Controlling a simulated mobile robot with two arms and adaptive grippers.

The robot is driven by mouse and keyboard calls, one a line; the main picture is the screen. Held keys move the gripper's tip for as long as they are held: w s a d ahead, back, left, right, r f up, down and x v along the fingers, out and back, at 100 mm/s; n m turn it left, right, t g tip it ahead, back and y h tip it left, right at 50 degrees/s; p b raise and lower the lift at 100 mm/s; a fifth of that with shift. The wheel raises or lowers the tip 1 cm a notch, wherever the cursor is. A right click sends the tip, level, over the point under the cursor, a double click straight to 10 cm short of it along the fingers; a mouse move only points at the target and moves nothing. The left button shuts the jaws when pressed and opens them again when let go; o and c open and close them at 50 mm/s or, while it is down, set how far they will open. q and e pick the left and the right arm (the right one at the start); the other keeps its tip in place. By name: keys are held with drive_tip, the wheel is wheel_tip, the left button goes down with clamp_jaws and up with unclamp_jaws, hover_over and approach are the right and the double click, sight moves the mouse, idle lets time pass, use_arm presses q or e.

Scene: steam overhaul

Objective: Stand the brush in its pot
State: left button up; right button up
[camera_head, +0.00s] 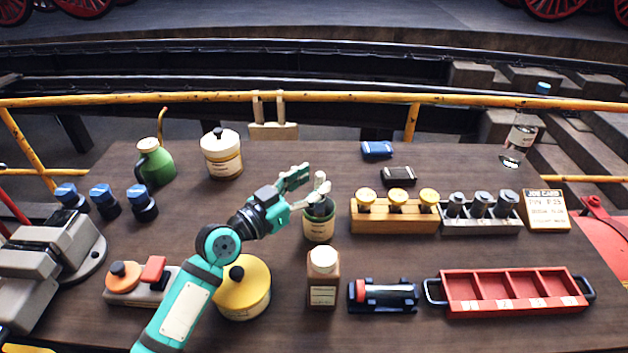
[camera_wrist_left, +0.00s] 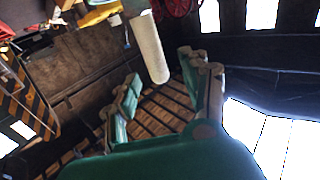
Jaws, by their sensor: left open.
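The pot (camera_head: 319,231) is a small dark green one with a cream label, standing near the middle of the table. Something dark shows at its mouth; I cannot tell whether it is part of the brush. My left gripper (camera_head: 309,186) is open, just above and left of the pot's mouth. In the left wrist view, its two teal fingers (camera_wrist_left: 166,88) are spread apart. A pale cream rod (camera_wrist_left: 149,48) shows there beyond the fingers, perhaps the brush handle; its lower end is between them in the picture. The brush is not clearly identifiable in the head view. My right gripper is out of view.
A brown bottle (camera_head: 323,283) stands in front of the pot. A wooden block with yellow-topped pieces (camera_head: 394,216) is close on the right. A yellow tin (camera_head: 247,290) lies under my forearm. A red tray (camera_head: 513,293) is at front right. Table behind the pot is clear.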

use_arm(q)
drive_tip(key=v, duration=1.1)
drive_tip(key=shift+d, duration=0.1)
idle(0.5)
